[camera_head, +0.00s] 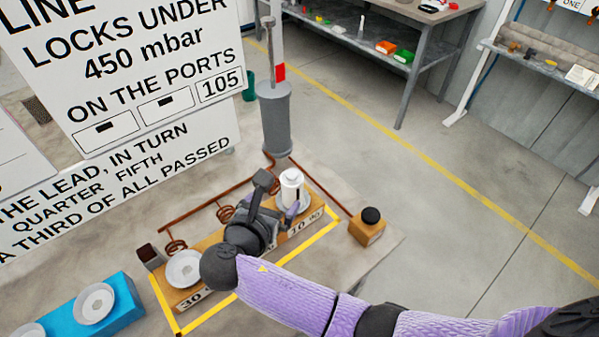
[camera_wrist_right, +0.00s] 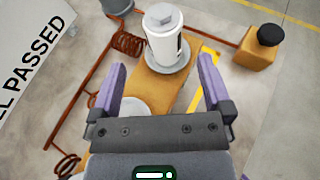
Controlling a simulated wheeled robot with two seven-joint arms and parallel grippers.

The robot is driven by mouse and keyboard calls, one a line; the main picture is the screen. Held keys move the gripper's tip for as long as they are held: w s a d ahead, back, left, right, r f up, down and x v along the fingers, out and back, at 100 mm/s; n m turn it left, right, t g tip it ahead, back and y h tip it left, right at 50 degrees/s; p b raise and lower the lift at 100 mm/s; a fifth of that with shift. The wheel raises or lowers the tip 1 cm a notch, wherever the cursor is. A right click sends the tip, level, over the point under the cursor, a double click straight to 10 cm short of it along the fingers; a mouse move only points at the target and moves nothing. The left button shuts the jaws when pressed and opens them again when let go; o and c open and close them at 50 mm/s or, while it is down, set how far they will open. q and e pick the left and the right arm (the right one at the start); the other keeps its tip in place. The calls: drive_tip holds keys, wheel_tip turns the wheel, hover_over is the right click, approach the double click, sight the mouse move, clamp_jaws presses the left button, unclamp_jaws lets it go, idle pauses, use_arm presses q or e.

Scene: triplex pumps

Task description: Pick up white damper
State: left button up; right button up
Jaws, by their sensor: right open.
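The white damper (camera_head: 291,184) is a white upright cylinder with a grey top. It stands on a pale round dish at the far right end of a wooden block marked with numbers. It also shows in the right wrist view (camera_wrist_right: 164,38), upright, ahead of the fingertips. My right gripper (camera_head: 277,202) is open and low over the block, just in front of the damper. In the right wrist view its two purple fingers (camera_wrist_right: 162,75) are spread, with the damper beyond the gap between them. I see no contact. My left gripper is not in view.
An empty white dish (camera_head: 184,268) sits at the block's near end. Copper pipes with coils (camera_head: 226,213) run behind it. A grey cylinder (camera_head: 276,118) stands at the back. A wooden block with a black knob (camera_head: 367,226) is on the right. A blue block (camera_head: 92,307) is at lower left.

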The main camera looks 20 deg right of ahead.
sight(288, 188)
drive_tip(key=b+x, duration=0.3)
drive_tip(key=x, duration=0.5)
drive_tip(key=shift+d+f, duration=0.25)
drive_tip(key=shift+w+d, duration=0.2)
drive_tip(key=shift+w, duration=0.05)
drive_tip(key=c, duration=1.3)
clamp_jaws()
drive_tip(key=shift+r, duration=0.1)
